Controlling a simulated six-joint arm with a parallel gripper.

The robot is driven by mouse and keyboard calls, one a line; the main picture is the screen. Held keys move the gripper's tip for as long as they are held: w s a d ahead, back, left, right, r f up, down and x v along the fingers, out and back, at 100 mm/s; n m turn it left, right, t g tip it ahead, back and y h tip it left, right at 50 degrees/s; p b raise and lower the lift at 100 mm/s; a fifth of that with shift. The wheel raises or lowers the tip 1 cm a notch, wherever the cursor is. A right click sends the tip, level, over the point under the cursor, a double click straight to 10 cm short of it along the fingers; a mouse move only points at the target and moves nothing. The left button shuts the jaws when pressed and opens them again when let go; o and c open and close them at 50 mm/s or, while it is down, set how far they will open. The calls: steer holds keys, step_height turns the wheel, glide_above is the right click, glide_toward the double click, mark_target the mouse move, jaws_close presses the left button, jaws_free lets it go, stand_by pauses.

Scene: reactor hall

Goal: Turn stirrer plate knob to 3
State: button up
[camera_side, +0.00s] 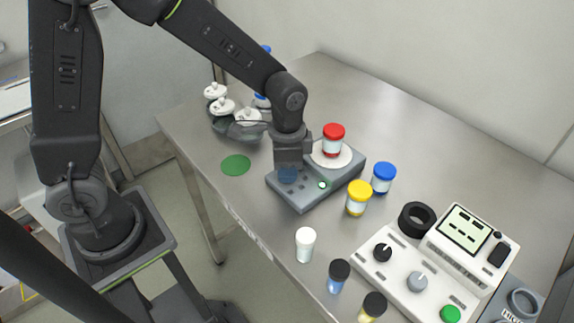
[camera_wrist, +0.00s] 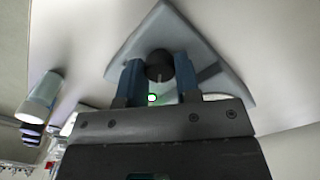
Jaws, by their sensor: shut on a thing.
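The grey stirrer plate (camera_side: 309,201) stands on the steel table. A red-lidded jar (camera_side: 333,140) sits on its round white top (camera_side: 343,158). A small green light (camera_side: 322,185) glows on its front panel, and shows in the wrist view too (camera_wrist: 152,97). My gripper (camera_side: 288,175) points down over the panel's left part and hides the knob in the side view. In the wrist view its blue fingers (camera_wrist: 160,73) are shut on the black knob (camera_wrist: 160,62), one on each side. A pale pointer line on the knob points toward the picture bottom. I cannot read the dial numbers.
Yellow-lidded (camera_side: 357,198) and blue-lidded (camera_side: 383,178) jars stand close right of the plate. A white-lidded jar (camera_side: 304,244) stands in front. White-stoppered flasks (camera_side: 222,106) stand behind left. A white control box (camera_side: 425,271) is at front right. The back right table is clear.

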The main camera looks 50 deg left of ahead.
steer(key=m, duration=1.3)
steer(key=shift+r+m, duration=0.1)
steer(key=shift+m, duration=0.2)
stand_by(0.4)
steer(key=o, duration=0.9)
step_height(320, 180, up, 14)
steer(key=shift+f, duration=0.15)
